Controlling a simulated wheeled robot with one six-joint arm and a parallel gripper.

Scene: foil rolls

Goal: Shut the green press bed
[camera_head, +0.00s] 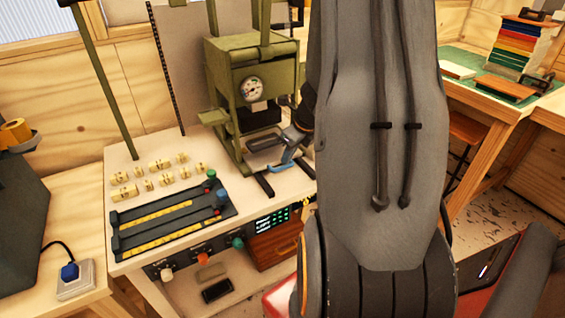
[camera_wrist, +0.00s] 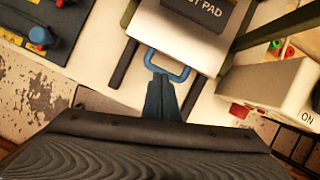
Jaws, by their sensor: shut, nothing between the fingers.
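The green press (camera_head: 252,90) stands on the pale bench with a round gauge on its front. In the head view my arm hides the press's right side.
Dark rails (camera_head: 264,186) stick out at the bench front below the bed. A black tray with yellow strips (camera_head: 170,215) and several small yellow blocks (camera_head: 160,164) lie to the left. A white box marked "ON" (camera_wrist: 270,85) stands right of the handle.

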